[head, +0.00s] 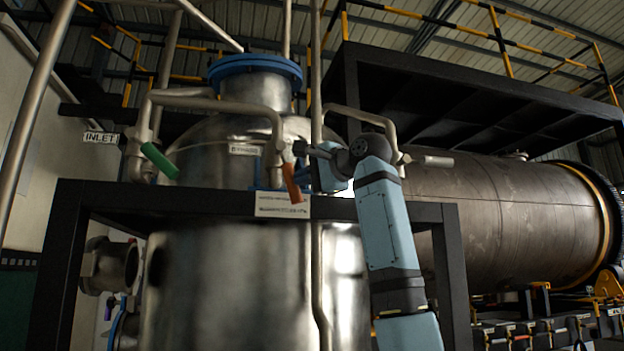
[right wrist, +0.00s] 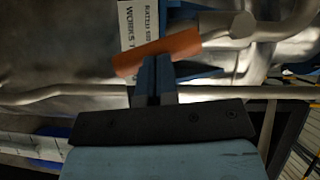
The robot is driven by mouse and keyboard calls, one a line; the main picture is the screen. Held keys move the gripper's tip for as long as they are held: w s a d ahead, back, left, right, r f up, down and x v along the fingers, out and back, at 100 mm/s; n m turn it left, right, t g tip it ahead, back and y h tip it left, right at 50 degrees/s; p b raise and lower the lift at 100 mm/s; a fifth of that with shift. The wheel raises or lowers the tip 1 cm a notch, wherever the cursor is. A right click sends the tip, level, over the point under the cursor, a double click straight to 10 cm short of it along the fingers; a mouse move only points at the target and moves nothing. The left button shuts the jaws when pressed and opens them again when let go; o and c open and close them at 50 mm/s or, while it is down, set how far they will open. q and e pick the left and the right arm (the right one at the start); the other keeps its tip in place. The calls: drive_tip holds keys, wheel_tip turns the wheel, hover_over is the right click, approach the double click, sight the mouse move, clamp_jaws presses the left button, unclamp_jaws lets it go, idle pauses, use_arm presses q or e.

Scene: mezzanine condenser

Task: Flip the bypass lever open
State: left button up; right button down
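A lever with an orange handle (head: 291,183) hangs down, slightly tilted, from a pipe valve at the front of the steel vessel. Its handle also shows in the right wrist view (right wrist: 157,52), lying across the picture. A second lever with a green handle (head: 159,160) slants from the left valve, near the INLET sign (head: 101,138). I cannot read which lever is marked bypass. My right gripper (head: 302,149) is beside the upper part of the orange lever. In the wrist view its fingers (right wrist: 153,72) look shut together, their tips at the handle's edge; contact is unclear. My left gripper is not in view.
The steel vessel (head: 250,280) stands behind a black frame (head: 150,197). A white label plate (head: 282,205) sits on the frame just below the orange handle. Grey pipes (head: 205,101) run close around the valves. A large horizontal cylinder (head: 490,215) lies to the right.

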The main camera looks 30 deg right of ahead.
drive_tip(key=shift+w+a+f+m+t+b, duration=0.3)
drive_tip(key=shift+a+f+m+t+b, duration=0.25)
drive_tip(key=shift+a+m, duration=0.15)
drive_tip(key=shift+a+r, duration=0.1)
idle(0.4)
drive_tip(key=shift+w, duration=0.1)
